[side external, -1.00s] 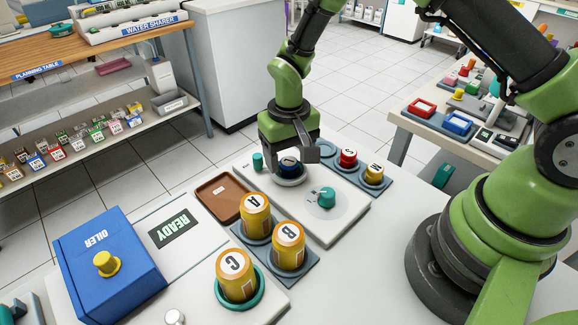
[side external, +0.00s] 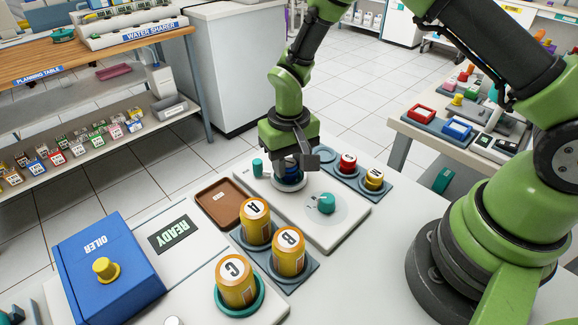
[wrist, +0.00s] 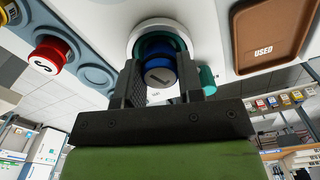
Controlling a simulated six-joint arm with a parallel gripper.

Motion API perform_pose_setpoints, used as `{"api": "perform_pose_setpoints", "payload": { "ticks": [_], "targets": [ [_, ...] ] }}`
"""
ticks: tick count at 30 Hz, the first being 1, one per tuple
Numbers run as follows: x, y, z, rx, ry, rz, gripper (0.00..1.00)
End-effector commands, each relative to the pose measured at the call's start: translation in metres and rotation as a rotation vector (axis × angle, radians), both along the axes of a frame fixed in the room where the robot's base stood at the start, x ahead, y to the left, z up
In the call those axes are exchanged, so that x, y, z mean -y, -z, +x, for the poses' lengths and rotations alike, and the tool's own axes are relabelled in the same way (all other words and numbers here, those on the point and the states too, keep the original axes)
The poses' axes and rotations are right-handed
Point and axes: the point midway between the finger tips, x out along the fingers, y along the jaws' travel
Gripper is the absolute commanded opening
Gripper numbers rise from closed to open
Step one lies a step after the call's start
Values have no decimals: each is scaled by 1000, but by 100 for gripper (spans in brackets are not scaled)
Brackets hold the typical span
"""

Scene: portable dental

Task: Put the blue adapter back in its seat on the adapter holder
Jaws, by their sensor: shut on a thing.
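The blue adapter (side external: 291,169) stands at a round white-rimmed socket (side external: 290,184) on the white panel. My gripper (side external: 291,163) points down over it and is shut on it. In the wrist view the blue adapter (wrist: 161,62) shows between my dark fingers (wrist: 160,84), its marked grey end face towards the camera. Whether it is still fully in the socket is hidden. The adapter holder (side external: 358,177) is a blue-grey plate behind the panel. It carries a red adapter (side external: 347,163), a yellow adapter (side external: 374,179) and an empty round seat (side external: 326,154) at its left end.
A teal peg (side external: 257,168) stands just left of my gripper, and a teal knob (side external: 326,203) stands in front to the right. A brown tray (side external: 219,204), yellow cans A, B and C (side external: 256,222) and the blue oiler box (side external: 106,262) lie nearer the camera.

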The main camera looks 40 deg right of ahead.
Motion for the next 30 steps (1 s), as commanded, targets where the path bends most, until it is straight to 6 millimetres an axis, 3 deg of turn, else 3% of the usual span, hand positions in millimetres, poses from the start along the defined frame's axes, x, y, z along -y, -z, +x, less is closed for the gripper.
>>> {"api": "perform_pose_setpoints", "payload": {
  "ticks": [9,14,24,30],
  "targets": [
    [0,-65,1,7,0,0,7],
    [12,-83,4,4,4,-1,7],
    [108,-79,11,1,7,0,7],
    [121,-50,9,-5,0,1,7]
  ]
}}
